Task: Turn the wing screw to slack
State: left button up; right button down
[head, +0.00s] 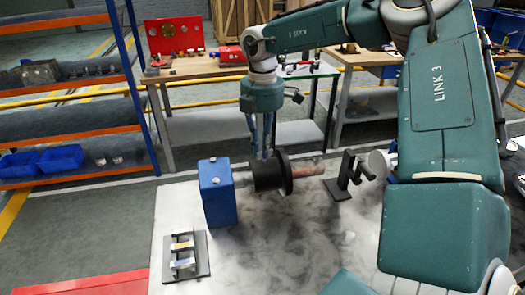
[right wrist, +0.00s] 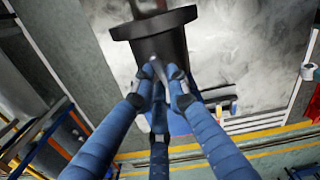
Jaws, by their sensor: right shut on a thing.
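A black cylindrical body (head: 266,174) with a wide flange lies sideways on the pale bench top, with a reddish-brown shaft (head: 308,170) coming out to the right. My right gripper (head: 262,150) points down at the top of this body, and its fingertips touch or nearly touch it. In the right wrist view its blue fingers (right wrist: 160,88) are closed together on a small grey piece, the wing screw (right wrist: 157,68), at the black body (right wrist: 158,42). The fingers hide most of the screw. In the head view the screw cannot be made out. My left gripper is out of view.
A blue box (head: 216,195) stands left of the black body. A dark plate with metal brackets (head: 187,256) lies at the bench's near left. A black stand (head: 343,180) is to the right. Shelving with blue bins (head: 40,160) and workbenches (head: 200,70) are behind.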

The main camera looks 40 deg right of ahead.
jog(key=n+b, duration=0.1)
jog(key=n, duration=0.1)
jog(key=shift+n+b, duration=0.4)
jog(key=n+b, duration=0.1)
jog(key=n, duration=0.1)
jog(key=shift+a+n, duration=0.1)
jog(key=shift+n, duration=0.3)
jog(key=n+b, duration=0.1)
jog(key=n, duration=0.2)
jog(key=shift+s+n, duration=0.15)
jog(key=shift+n, duration=0.15)
jog(key=n, duration=0.3)
jog(key=shift+s+r+n, duration=0.1)
jog(key=shift+n, duration=0.2)
jog(key=n, duration=0.3)
jog(key=shift+n, duration=0.3)
jog(key=n, duration=0.4)
jog(key=shift+s, duration=0.15)
jog(key=n, duration=0.4)
jog(key=shift+p, duration=0.3)
jog(key=shift+d+n, duration=0.15)
jog(key=shift+n, duration=0.9)
jog(key=shift+d+n, duration=0.15)
jog(key=shift+n, duration=0.9)
